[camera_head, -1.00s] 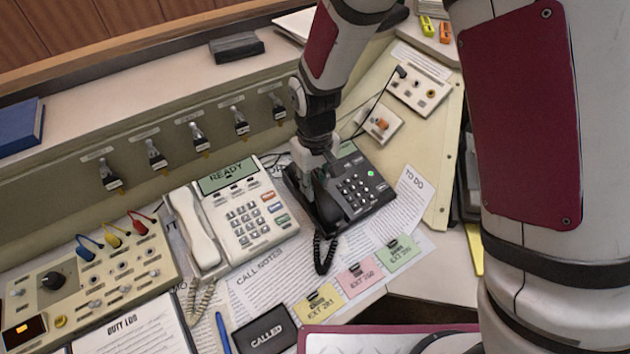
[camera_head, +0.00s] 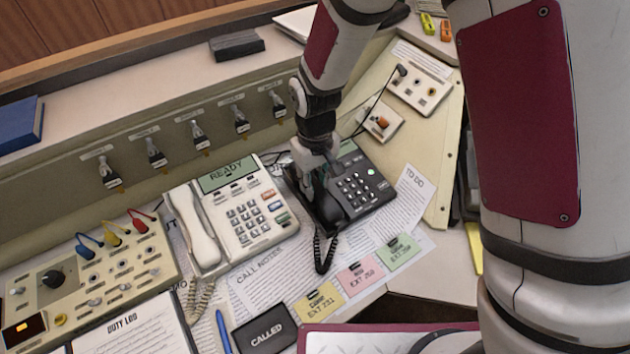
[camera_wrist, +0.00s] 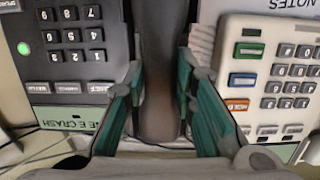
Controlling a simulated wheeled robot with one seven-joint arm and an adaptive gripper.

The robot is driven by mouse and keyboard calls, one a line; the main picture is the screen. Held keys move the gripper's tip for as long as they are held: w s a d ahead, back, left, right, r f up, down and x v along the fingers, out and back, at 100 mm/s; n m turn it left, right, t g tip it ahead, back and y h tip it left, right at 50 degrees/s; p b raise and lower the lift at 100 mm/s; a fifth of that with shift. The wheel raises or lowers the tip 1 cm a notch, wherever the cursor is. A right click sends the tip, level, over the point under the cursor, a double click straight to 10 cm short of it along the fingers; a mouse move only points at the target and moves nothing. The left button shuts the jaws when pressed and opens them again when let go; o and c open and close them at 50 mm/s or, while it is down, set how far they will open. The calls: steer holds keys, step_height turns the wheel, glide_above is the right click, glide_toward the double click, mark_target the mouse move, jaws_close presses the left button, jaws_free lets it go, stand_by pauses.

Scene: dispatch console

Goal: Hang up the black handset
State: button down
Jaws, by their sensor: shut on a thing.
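The black handset (camera_head: 329,207) is at the left side of the black desk phone (camera_head: 369,186), over its cradle side. Its coiled cord (camera_head: 322,252) hangs at the front. My gripper (camera_head: 315,180) comes down from above and is shut on the handset. In the wrist view, the handset (camera_wrist: 158,75) runs upright between the two green-padded fingers (camera_wrist: 160,95). The phone's keypad side (camera_wrist: 75,40) is to its left, with a green lamp lit. The cradle is hidden under the handset and gripper, so I cannot tell whether the handset touches it.
A cream phone (camera_head: 246,212) with its own handset (camera_head: 193,228) stands close on the left. Papers and coloured extension cards (camera_head: 362,277) lie in front. A jack panel (camera_head: 88,278) is at far left. A small box with an orange knob (camera_head: 380,122) is behind.

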steer(key=shift+f, duration=0.25)
stand_by(0.3)
steer(key=c, duration=0.8)
jaws_free()
steer(key=shift+o, duration=0.2)
steer(key=shift+s+d+r+p, duration=0.15)
steer(key=shift+r+p, duration=0.55)
steer(key=shift+r, duration=0.45)
steer(key=shift+s+r+p, duration=0.15)
steer(key=shift+r+p, duration=0.55)
steer(key=shift+r, duration=0.45)
steer(key=shift+s+d+r+p, duration=0.15)
steer(key=shift+r+p, duration=0.55)
steer(key=shift+r, duration=0.45)
